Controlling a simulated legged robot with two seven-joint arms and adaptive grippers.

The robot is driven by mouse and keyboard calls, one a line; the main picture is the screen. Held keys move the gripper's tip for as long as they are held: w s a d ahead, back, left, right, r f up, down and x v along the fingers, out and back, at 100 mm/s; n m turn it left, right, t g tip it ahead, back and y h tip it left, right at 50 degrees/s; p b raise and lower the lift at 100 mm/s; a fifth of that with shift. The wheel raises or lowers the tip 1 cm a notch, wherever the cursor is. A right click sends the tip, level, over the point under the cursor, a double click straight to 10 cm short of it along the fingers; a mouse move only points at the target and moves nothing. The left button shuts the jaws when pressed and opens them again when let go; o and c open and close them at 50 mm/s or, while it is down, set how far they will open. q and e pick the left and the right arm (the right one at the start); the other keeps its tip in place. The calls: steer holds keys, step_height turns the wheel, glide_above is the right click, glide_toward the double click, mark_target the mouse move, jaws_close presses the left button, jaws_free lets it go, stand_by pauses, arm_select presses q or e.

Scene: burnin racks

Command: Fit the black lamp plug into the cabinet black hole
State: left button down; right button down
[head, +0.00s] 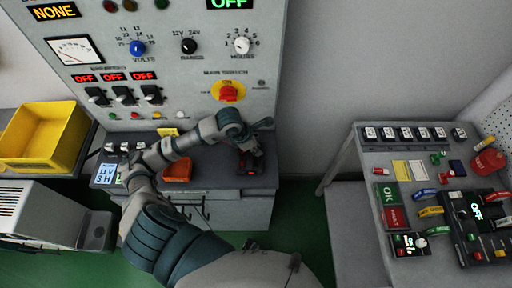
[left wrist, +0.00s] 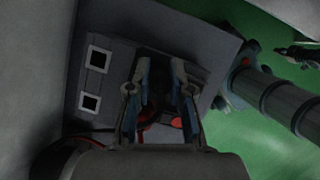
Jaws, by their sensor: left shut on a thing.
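My left gripper (head: 250,148) is over the right end of the cabinet's grey ledge (head: 215,166). In the left wrist view its two fingers (left wrist: 158,95) are shut on a dark thing with red parts, taken to be the black lamp plug (left wrist: 158,112); the fingers hide much of it. Black and red parts also show below the gripper in the head view. Two white-framed square openings with black insides, an upper one (left wrist: 98,59) and a lower one (left wrist: 90,103), lie left of the fingers, apart from the plug. I cannot tell which is the task's hole. My right gripper is not seen.
The cabinet's upright panel (head: 185,75) with knobs and switches rises behind the ledge. An orange tray (head: 177,171) sits on the ledge, left of the gripper. A yellow bin (head: 45,135) is at left. A second console (head: 375,160) stands right, across a gap.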

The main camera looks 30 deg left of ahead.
arm_select(q)
steer(key=shift+f+b, duration=0.25)
steer(key=shift+b, duration=0.05)
steer(key=c, duration=1)
jaws_free()
steer(key=o, duration=0.5)
steer(key=shift+c, duration=0.2)
steer(key=shift+r, duration=0.1)
steer(key=shift+r+p, duration=1.75)
steer(key=shift+r, duration=0.95)
